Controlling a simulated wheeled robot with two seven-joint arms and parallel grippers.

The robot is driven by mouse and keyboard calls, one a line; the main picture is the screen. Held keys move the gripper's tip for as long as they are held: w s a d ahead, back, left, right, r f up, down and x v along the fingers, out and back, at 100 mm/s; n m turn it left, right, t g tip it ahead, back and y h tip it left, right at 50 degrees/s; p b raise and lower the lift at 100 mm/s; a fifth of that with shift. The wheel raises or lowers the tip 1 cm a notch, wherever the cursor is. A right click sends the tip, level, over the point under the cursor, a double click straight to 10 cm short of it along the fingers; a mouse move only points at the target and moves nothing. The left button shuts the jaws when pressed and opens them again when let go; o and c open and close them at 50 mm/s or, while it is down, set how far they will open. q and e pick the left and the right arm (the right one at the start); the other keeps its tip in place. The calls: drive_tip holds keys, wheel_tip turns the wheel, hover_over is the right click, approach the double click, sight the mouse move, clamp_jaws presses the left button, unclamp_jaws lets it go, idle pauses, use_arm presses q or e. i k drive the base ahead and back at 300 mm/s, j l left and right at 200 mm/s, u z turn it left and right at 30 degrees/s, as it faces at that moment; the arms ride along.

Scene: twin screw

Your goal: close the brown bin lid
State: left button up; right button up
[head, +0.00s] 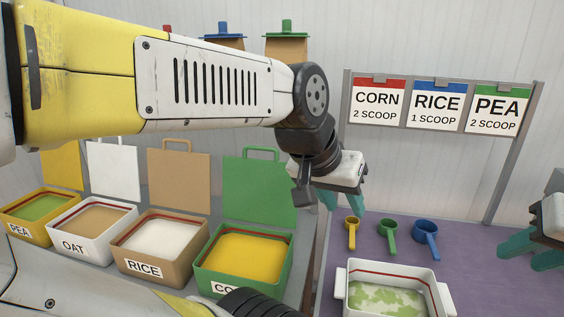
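The brown bin (150,268) is labelled RICE and holds white grain. Its brown lid (179,182) stands upright behind it, open, with a handle loop on top. My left gripper (343,199) hangs right of the green bin, well away from the brown lid. Its teal fingers are apart with nothing visible between them. My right gripper (531,252) is at the right edge over the purple table, partly cut off. Its teal fingers look apart and empty.
Yellow (41,236), white (72,245) and green (240,287) bins flank the brown one, lids upright. Yellow (351,234), green (388,236) and blue (426,235) scoops lie on the purple table (475,275). A white dish (447,300) holds green contents. A sign rack (435,128) stands behind.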

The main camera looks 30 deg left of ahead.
sight(181, 181)
drive_tip(key=u, duration=1.9)
drive_tip(key=k+j+z, duration=0.15)
drive_tip(key=j, duration=0.2)
